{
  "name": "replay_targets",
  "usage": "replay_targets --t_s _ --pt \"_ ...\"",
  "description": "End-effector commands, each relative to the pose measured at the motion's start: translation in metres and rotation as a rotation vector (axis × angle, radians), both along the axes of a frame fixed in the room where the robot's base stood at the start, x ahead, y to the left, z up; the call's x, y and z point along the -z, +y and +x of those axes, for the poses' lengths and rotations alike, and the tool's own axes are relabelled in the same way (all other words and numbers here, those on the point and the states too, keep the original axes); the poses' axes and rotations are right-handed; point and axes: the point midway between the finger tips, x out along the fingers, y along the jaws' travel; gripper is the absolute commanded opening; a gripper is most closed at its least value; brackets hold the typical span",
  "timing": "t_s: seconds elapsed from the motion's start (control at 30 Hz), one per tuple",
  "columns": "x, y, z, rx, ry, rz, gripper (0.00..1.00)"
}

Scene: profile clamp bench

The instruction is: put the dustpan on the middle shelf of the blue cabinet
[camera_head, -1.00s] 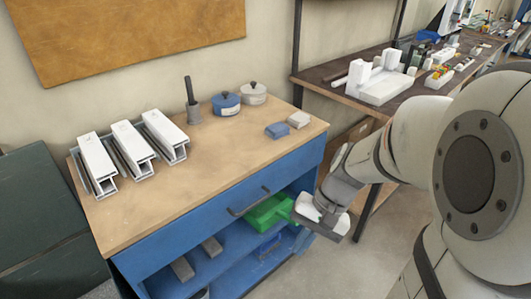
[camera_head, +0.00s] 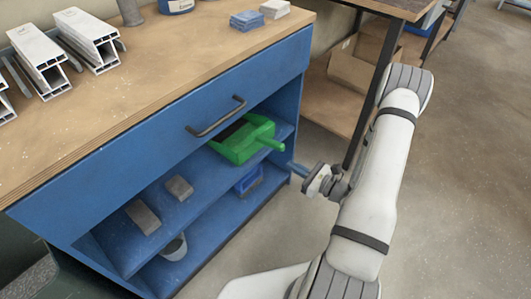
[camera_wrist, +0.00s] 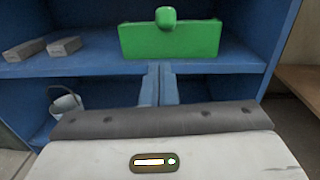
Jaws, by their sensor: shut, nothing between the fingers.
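The green dustpan (camera_head: 245,140) lies on the middle shelf (camera_head: 208,185) of the blue cabinet (camera_head: 150,140), at the right end, its handle sticking out past the shelf's front edge. In the wrist view the dustpan (camera_wrist: 170,40) is seen end-on, the handle pointing at the camera. My gripper (camera_head: 293,168) is in front of the cabinet's right side, just below and to the right of the handle, apart from it. Its fingers (camera_wrist: 160,68) are shut and empty in the wrist view. The dustpan's far end is partly hidden under the drawer front.
Two grey blocks (camera_head: 143,217) (camera_head: 179,188) lie on the same shelf to the left. A bucket (camera_head: 174,248) and a blue bin (camera_head: 248,180) are on the level below. The drawer handle (camera_head: 216,116) juts out above. Floor to the right is clear.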

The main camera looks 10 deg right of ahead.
Motion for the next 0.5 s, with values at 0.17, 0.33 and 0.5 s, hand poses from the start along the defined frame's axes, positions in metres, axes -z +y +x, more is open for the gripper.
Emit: replay_targets --t_s 0.17,0.33,0.5 --pt "0.024 -0.01 0.002 0.072 0.018 0.022 0.0" --pt "0.024 0.0 0.016 0.074 0.016 0.022 0.0" --pt "0.024 0.019 0.042 0.074 0.013 0.02 0.0"
